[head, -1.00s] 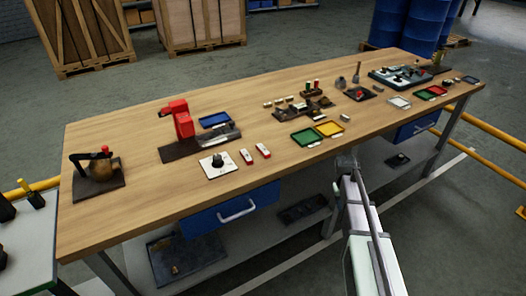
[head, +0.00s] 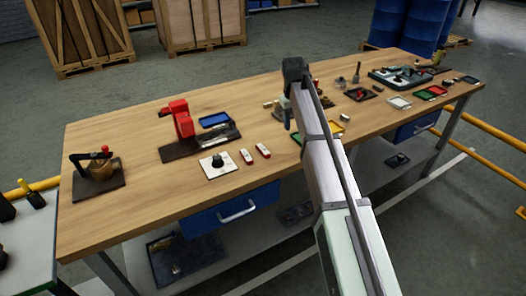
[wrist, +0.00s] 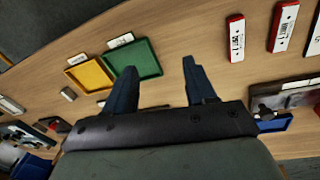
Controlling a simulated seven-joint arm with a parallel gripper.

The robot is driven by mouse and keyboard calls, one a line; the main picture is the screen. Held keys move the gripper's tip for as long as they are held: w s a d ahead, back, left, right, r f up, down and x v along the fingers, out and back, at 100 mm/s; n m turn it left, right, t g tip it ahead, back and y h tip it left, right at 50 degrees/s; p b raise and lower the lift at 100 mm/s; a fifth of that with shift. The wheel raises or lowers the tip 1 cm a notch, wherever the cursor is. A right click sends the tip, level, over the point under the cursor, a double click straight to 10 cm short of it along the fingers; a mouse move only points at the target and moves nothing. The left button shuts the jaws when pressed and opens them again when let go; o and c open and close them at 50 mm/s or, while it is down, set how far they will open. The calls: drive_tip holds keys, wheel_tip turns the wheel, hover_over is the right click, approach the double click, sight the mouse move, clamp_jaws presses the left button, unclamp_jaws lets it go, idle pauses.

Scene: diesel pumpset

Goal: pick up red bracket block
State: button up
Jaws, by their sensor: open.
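A red bracket-shaped block (head: 182,119) stands upright on a dark plate, left of the table's middle in the head view. Two small red-and-white labelled blocks, one (head: 247,156) left of the other (head: 263,150), lie near the front edge. They also show at the upper right of the wrist view, the left one (wrist: 283,25) and the right one (wrist: 236,38). My gripper (wrist: 159,65) is open and empty, above the table and right of these blocks in the head view. Its fingertips are partly hidden by my arm there. The red bracket-shaped block is not clearly seen in the wrist view.
A yellow tray (wrist: 90,74) and a green tray (wrist: 135,58) lie beyond my fingers. A blue tray (head: 214,119) and a white plate with a black knob (head: 218,165) are near the red bracket-shaped block.

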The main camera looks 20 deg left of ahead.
wheel_tip(320, 180, up, 4)
drive_tip(key=n+g, duration=0.1)
drive_tip(key=n, duration=0.1)
hover_over(263, 149)
drive_tip(key=shift+y, duration=0.4)
wheel_tip(263, 149, down, 14)
drive_tip(key=shift+d, duration=0.1)
drive_tip(key=shift+c, duration=0.3)
clamp_jaws()
